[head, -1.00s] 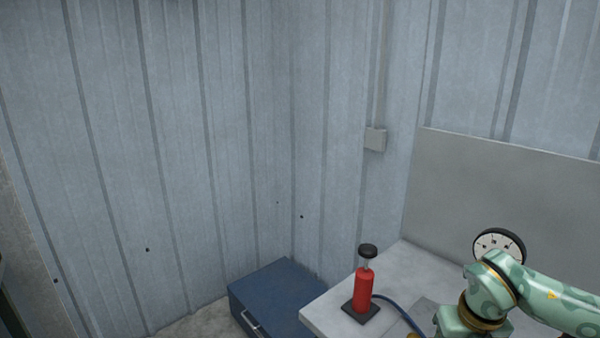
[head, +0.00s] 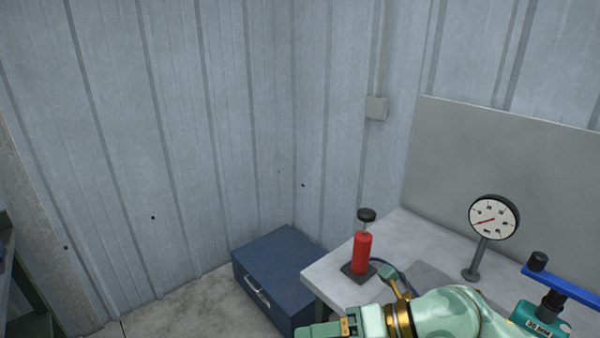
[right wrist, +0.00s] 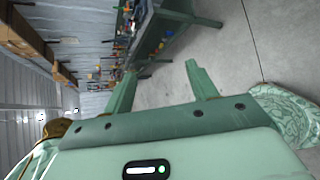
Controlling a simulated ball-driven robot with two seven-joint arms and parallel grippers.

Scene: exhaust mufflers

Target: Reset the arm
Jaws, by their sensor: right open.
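My right gripper (right wrist: 160,72) shows in the right wrist view with its two green fingers spread apart and nothing between them. Beyond the fingers are bare concrete floor and the green legs of a bench. In the head view my pale green arm with brass rings comes in from the lower right and crosses in front of the grey bench top; its end is cut off by the bottom edge. My left gripper is not in view.
On the grey bench (head: 425,245) stand a red hand pump (head: 362,252), a round dial gauge (head: 493,216) and a teal fixture (head: 538,322) with a blue bar. A blue chest (head: 280,270) sits on the floor. A workbench (right wrist: 165,30) shows in the wrist view.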

